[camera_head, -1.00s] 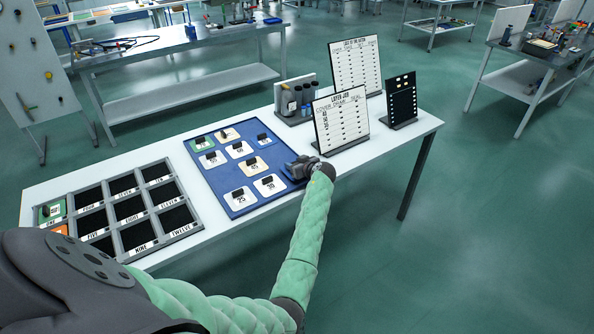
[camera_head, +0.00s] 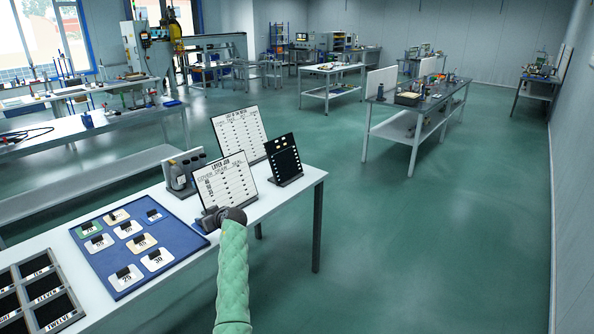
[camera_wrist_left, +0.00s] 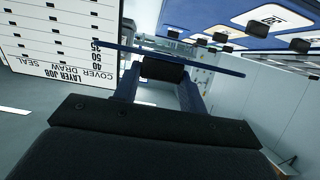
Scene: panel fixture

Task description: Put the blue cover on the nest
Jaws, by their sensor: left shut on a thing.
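My left gripper (camera_head: 212,218) is by the right edge of the blue board, in front of the layer job sign. In the left wrist view its fingers (camera_wrist_left: 160,80) are shut on the black grip of the blue cover (camera_wrist_left: 215,68), a thin plate seen edge-on. In the head view the wrist mostly hides this cover. No part is marked as the nest; a grey frame (camera_head: 62,322) with dark labelled compartments is cut off at the lower left. My right gripper is not in view.
The blue board (camera_head: 125,284) holds several tiles with black grips. The layer job sign (camera_head: 225,183), another white sign (camera_head: 240,133), a black panel (camera_head: 284,160) and dark bottles (camera_head: 180,177) stand behind. The white table (camera_head: 190,282) is bare in front of the board.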

